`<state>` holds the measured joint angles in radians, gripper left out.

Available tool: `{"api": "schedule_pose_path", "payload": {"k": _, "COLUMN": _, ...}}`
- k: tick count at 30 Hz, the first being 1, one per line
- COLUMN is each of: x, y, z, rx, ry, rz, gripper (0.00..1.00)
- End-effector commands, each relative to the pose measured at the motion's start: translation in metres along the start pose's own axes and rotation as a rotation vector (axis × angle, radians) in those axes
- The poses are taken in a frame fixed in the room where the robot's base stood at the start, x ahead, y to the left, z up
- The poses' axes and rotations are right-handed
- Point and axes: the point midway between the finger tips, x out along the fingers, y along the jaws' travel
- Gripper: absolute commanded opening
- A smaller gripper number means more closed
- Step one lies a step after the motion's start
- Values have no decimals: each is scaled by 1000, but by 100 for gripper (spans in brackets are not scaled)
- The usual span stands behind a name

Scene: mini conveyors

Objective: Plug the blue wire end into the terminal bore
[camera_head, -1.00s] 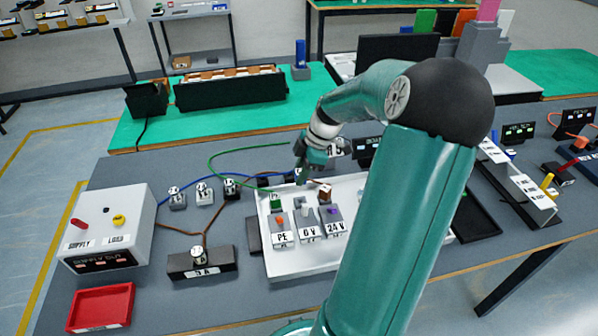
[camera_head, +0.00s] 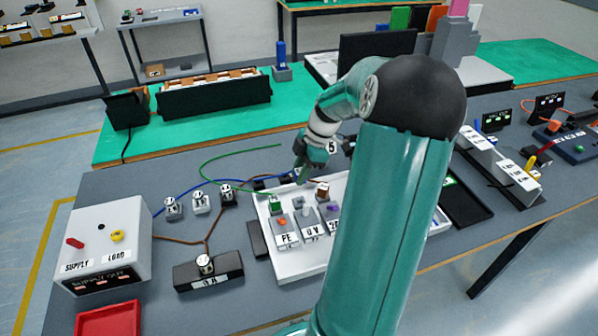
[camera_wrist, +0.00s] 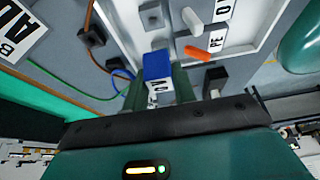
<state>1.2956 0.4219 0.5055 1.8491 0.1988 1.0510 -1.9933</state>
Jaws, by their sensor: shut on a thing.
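My gripper (camera_head: 302,180) is over the back of the white tray (camera_head: 276,262), behind the terminal blocks. In the wrist view my gripper (camera_wrist: 158,88) is shut on the blue wire end (camera_wrist: 157,64), a blue block with a 0V label. The blue wire (camera_head: 192,190) runs left from there across the table. The PE block (camera_head: 287,240) has an orange lever, and the 0V block (camera_head: 311,230) has a pale one. In the wrist view the blue end is apart from these levers. The bore itself cannot be made out. My arm hides part of the 24 V block.
A green wire end (camera_head: 276,206) and a brown one (camera_head: 322,190) are in the tray. A black block (camera_head: 208,270) with brown wires stands left of the tray. The supply box (camera_head: 112,240) and red bin (camera_head: 108,322) are farther left.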

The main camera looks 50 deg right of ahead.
Motion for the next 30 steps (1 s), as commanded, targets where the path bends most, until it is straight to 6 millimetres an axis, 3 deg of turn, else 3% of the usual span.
{"api": "schedule_pose_path", "payload": {"k": 13, "x": 4, "y": 1, "z": 1, "rx": -4, "ry": 2, "rz": -3, "gripper": 4}}
{"api": "schedule_pose_path", "payload": {"k": 30, "x": 47, "y": 0, "z": 19, "rx": -3, "ry": 2, "rz": -3, "gripper": 4}}
